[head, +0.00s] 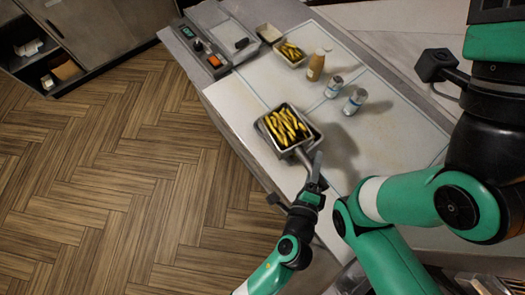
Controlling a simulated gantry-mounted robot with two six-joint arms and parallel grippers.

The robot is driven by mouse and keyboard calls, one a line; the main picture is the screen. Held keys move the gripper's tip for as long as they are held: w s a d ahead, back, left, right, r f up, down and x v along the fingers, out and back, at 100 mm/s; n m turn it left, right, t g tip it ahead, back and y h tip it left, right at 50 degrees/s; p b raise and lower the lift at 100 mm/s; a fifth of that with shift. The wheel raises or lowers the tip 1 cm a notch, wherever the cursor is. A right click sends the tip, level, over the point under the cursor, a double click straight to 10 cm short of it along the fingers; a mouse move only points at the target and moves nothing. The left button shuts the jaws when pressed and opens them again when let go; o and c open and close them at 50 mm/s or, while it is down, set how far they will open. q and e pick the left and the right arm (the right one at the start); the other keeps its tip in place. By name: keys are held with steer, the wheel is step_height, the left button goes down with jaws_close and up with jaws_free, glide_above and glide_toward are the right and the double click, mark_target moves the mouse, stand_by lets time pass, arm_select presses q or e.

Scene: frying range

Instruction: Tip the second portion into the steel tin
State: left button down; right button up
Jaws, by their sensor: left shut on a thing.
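A dark-rimmed rectangular pan (297,149) holds a portion of yellow fries (286,126). It is over the near left part of the pale worktop. My left gripper (316,168) is shut on the handle at its near side. The pan looks roughly level, with the fries inside. I cannot tell if it touches the worktop. A smaller pale metal tin (294,64) stands farther back with yellow fries in it; I cannot tell for certain that it is the steel tin. My right gripper is not in view.
A pale empty container (268,33) stands beside the far tin. A tan bottle (316,65) and two small silver-and-blue shakers (334,87) (354,102) stand right of the pan. A control panel (206,48) is at the back left. The worktop's middle is clear.

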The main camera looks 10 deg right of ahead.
arm_select(q)
steer(key=s+d+f+m+g+h+b, duration=0.1)
steer(key=s+d+f+b, duration=0.2)
steer(key=s+d+b, duration=0.1)
steer(key=w+a+r+n+g+p, duration=0.1)
steer(key=w+r+p, duration=0.4)
steer(key=p, duration=0.5)
steer(key=w+a+r+n+g+p, duration=0.2)
steer(key=w+r+g+p, duration=0.3)
steer(key=r+p, duration=0.4)
steer(key=shift+w+r+n+g+p, duration=0.3)
steer(key=shift+n+g, duration=0.2)
steer(key=shift+n, duration=0.4)
steer(key=shift+s+f, duration=0.1)
steer(key=shift+f, duration=0.05)
